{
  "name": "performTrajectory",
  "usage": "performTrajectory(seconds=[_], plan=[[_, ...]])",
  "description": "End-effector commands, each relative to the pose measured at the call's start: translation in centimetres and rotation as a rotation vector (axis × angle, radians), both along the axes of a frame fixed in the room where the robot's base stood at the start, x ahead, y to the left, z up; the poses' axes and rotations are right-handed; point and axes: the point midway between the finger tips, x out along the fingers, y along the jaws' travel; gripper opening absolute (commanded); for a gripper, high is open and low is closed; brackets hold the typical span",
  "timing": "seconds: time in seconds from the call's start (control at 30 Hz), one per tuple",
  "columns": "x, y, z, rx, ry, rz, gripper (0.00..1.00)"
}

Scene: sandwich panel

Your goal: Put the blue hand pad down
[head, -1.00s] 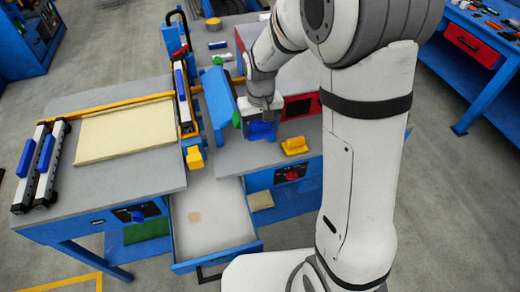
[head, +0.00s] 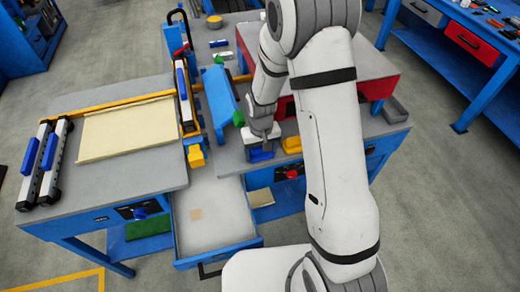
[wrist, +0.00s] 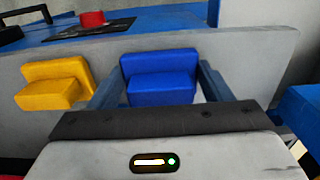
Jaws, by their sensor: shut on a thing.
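The blue hand pad (wrist: 158,76) is between the two fingers of my gripper (wrist: 158,88) in the wrist view. It has a raised back and a lower front step. In the head view my gripper (head: 262,146) points down, with the blue pad (head: 260,155) at its fingertips, close to the grey bench top near its front edge. My gripper is shut on the pad. I cannot tell whether the pad touches the bench top. The pad's lower side is hidden.
A yellow hand pad (wrist: 54,82) sits beside the blue one; it also shows in the head view (head: 291,145). A blue angled guard (head: 219,100) stands left of my gripper. An open drawer (head: 212,215) juts out below. A red knob (wrist: 92,19) is on the bench front.

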Motion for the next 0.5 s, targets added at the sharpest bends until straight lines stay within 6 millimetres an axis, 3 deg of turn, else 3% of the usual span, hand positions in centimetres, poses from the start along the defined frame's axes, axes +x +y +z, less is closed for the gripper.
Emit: performTrajectory(seconds=[0.13,0.17,0.4,0.5], plan=[[0.00,-0.02,-0.45,0.000,0.000,0.000,0.47],[0.01,-0.03,-0.34,0.000,0.000,-0.001,0.73],[-0.01,-0.04,-0.28,0.000,0.001,-0.001,0.93],[-0.01,-0.05,-0.28,0.000,0.001,-0.001,0.94]])
